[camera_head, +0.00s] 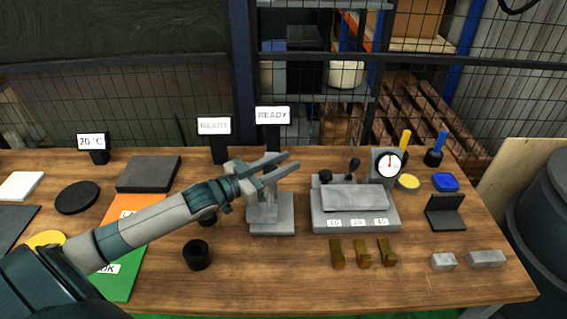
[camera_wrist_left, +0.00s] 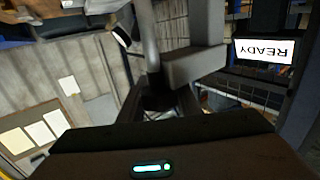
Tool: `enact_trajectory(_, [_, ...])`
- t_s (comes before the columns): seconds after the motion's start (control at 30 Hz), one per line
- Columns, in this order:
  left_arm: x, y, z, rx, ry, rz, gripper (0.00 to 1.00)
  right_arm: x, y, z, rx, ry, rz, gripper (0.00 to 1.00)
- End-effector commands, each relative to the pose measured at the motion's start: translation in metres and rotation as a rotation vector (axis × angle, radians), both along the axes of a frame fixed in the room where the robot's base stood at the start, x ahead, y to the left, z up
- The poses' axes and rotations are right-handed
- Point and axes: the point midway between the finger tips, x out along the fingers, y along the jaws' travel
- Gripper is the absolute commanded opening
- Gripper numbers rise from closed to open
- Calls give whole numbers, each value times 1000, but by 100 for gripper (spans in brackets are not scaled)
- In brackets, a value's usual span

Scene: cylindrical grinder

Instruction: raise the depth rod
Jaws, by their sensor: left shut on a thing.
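A grey depth gauge stand (camera_head: 272,228) stands on the wooden table, with its upper part hidden behind my left gripper (camera_head: 284,165). My left arm comes in from the left, and its two fingers point right across the top of the stand. The fingers are shut on the depth rod, which is mostly hidden in the head view. In the left wrist view a slim grey upright rod (camera_wrist_left: 150,35) shows beside a grey block (camera_wrist_left: 195,66). My right gripper is not in view.
A grey fixture block (camera_head: 356,218) with a dial gauge (camera_head: 389,165) stands to the right of the stand. Several brass pieces (camera_head: 363,253) lie in front of it. A black cup (camera_head: 197,255) is left of the stand. READY signs (camera_head: 272,115) stand behind.

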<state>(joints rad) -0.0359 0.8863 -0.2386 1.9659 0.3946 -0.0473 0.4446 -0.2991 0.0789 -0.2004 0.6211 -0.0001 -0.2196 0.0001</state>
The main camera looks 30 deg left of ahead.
Motion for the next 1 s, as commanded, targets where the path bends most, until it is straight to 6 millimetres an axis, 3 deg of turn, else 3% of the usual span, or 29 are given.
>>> enact_trajectory(0.17, [0, 0, 10, 0, -1, -1, 0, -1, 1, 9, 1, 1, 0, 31])
enact_trajectory(0.53, [0, 0, 56, -1, -2, 0, 0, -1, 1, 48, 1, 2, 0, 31])
enact_trajectory(0.97, [1, 1, 63, -2, -8, 0, 0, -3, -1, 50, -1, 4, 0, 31])
enact_trajectory(1.0, [1, 1, 63, -2, -9, 0, 40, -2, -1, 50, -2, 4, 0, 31])
